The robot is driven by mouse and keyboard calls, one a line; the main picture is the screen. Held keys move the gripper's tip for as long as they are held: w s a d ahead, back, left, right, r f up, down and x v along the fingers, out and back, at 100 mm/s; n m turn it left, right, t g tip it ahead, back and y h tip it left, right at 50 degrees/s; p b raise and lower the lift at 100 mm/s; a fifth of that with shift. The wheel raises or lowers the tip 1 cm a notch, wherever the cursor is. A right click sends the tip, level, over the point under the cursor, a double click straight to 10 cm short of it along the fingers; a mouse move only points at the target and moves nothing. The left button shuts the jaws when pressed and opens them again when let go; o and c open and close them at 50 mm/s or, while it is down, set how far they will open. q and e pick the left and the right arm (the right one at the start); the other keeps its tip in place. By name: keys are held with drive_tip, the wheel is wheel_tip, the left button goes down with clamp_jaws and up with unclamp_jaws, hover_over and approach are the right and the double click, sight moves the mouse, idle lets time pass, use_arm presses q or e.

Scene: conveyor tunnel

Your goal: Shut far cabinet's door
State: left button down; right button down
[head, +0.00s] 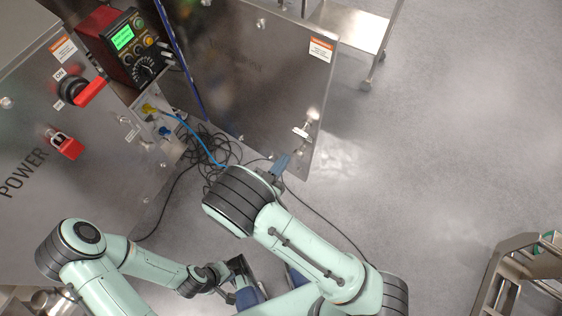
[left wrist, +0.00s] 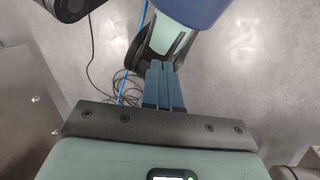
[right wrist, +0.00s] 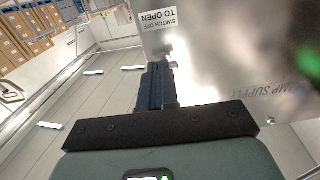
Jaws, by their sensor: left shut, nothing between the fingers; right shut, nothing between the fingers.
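The far cabinet's door (head: 250,75) is a brushed steel panel with an orange-and-white label and a small latch (head: 302,130) near its right edge. It appears swung out, at the top middle of the head view. My right gripper (head: 281,164) is shut and empty at the door's lower right corner; I cannot tell whether it touches. In the right wrist view its blue fingers (right wrist: 156,84) lie beside the bright door face (right wrist: 225,75), close to the latch. My left gripper (left wrist: 163,84) is shut and empty, low down and away from the door, pointing towards my own arm.
A steel POWER cabinet (head: 60,150) with red switches stands at the left. A red control box (head: 122,45) is beside the door. Loose black cables (head: 215,150) lie on the floor below. A steel frame (head: 515,270) is at lower right.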

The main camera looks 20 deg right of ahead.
drive_tip(key=b+x, duration=0.1)
drive_tip(key=x, duration=0.9)
drive_tip(key=shift+w+d, duration=0.25)
drive_tip(key=shift+w, duration=0.05)
